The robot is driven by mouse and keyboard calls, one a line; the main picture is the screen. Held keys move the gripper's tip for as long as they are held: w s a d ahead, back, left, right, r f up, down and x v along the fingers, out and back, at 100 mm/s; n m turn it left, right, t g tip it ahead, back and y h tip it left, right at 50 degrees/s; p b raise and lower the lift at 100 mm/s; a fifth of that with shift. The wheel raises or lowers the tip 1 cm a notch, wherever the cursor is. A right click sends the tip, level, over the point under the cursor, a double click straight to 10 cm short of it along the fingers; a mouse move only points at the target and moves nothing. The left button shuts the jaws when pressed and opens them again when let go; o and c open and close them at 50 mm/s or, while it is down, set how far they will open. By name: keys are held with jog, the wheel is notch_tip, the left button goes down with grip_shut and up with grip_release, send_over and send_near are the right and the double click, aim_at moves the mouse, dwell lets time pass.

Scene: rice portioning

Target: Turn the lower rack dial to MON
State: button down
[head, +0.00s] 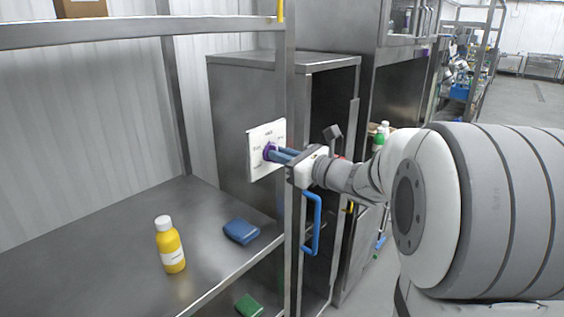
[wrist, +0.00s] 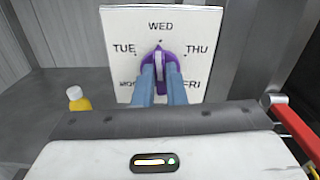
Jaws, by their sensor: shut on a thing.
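The dial is a purple knob on a white plate (head: 262,135) fixed to the rack, and the plate also shows in the wrist view (wrist: 125,25). The plate carries day labels: TUE at left, WED at top, THU at right, FRI at lower right, and a partly hidden label at lower left that looks like MON. My gripper (head: 275,153) is shut on the purple dial (wrist: 160,62), one blue finger on each side of its grip. The grip looks upright, in line with WED. The fingers hide the lower part of the dial.
A yellow bottle with a white cap (head: 172,250) and a blue folded item (head: 241,231) are on the metal shelf (head: 110,245). A rack post stands close to my gripper. A cabinet with a blue handle (head: 314,225) is to the right. A green item (head: 248,305) lies lower down.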

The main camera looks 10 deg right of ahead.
jog(key=shift+s+a+f+n+b, duration=0.1)
jog(key=shift+f+n+b, duration=0.1)
jog(key=shift+n+b, duration=4.5)
jog(key=shift+w+a+f+n+b, duration=0.15)
jog(key=shift+n+b, duration=2.75)
jog(key=shift+b, duration=3.45)
jog(key=shift+s+d+f+n+b, duration=0.1)
jog(key=shift+s+f+n+b, duration=0.1)
jog(key=shift+n+b, duration=4.5)
jog(key=shift+m+b, duration=0.8)
jog(key=shift+b, duration=0.1)
jog(key=c, duration=1.5)
grip_release()
jog(key=shift+r, duration=0.15)
jog(key=v, duration=0.7)
jog(key=shift+s, duration=0.35)
